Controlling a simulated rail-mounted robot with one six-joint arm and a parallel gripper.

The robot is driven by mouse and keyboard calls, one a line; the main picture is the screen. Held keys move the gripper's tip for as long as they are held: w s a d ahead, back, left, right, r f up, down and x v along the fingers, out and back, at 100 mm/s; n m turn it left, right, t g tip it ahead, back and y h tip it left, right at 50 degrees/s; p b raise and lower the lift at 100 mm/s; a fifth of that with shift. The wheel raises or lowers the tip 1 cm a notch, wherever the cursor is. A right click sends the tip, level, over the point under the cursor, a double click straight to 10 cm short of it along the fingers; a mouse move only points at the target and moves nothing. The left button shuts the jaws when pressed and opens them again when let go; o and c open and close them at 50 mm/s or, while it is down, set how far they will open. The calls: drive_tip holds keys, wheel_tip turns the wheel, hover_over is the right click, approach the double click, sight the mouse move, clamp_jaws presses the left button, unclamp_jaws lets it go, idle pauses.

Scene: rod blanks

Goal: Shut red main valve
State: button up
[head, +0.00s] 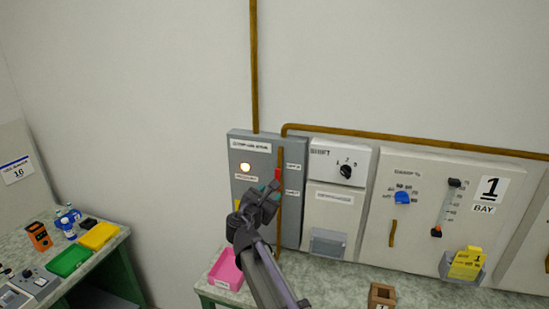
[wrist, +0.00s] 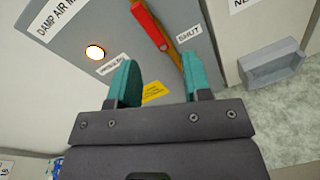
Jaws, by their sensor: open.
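The red main valve handle (head: 278,174) is on the brown pipe at the right side of the grey panel (head: 240,150), partly hidden by my gripper in the head view. In the wrist view the red lever (wrist: 148,22) lies roughly along the pipe, its lower end by the SHUT label (wrist: 188,37). My gripper (head: 264,192) is in front of the panel, just below and left of the handle. In the wrist view my gripper (wrist: 160,60) has its two teal fingers apart with nothing between them. The lever is beyond the fingertips, apart from them.
A lit lamp (head: 245,167) is on the panel's left. A white cabinet (head: 333,205) with a dial and a grey tray (head: 328,243) adjoins it on the right. A pink bin (head: 227,270) and a brown box (head: 382,296) stand on the bench below.

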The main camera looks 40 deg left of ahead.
sight(277, 175)
drive_tip(key=w+a+n, duration=0.1)
drive_tip(key=w, duration=0.2)
drive_tip(key=w+a+n+y, duration=0.1)
drive_tip(key=w+a+n, duration=0.1)
drive_tip(key=w, duration=0.2)
drive_tip(key=w+a+n, duration=0.2)
drive_tip(key=w, duration=0.1)
drive_tip(key=shift+w+r+y, duration=0.2)
drive_tip(key=shift+r+y, duration=0.2)
drive_tip(key=shift+d, duration=0.1)
clamp_jaws()
drive_tip(key=shift+s, duration=0.1)
